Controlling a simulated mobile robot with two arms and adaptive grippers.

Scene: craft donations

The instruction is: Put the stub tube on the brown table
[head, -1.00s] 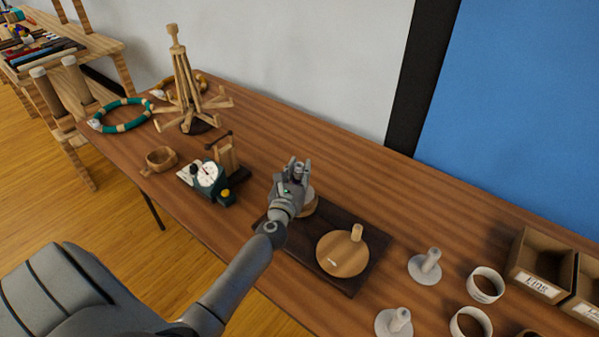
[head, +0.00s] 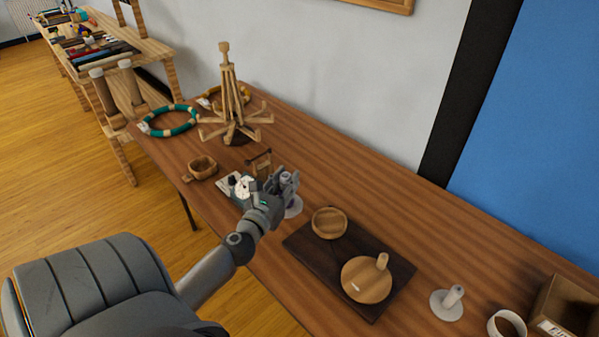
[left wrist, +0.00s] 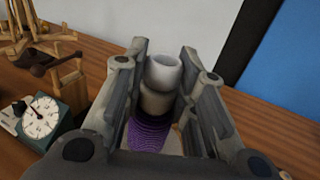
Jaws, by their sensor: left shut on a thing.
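My left gripper (head: 287,183) is over the brown table (head: 385,205), beside the dial device. It is shut on the stub tube (left wrist: 157,102), a pale tube with purple thread wound low on it, upright between the fingers in the left wrist view. Its pale round base (head: 293,208) shows under the gripper in the head view. I cannot tell whether the base touches the table. My right gripper is not in view.
A green dial device (head: 243,187) stands close by on the left, with a wooden yarn winder (head: 228,105) behind. A dark board (head: 307,250) holds a wooden dish (head: 329,222) and a pegged disc (head: 367,280). A pale pegged stand (head: 447,304) is farther right. Table behind the board is clear.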

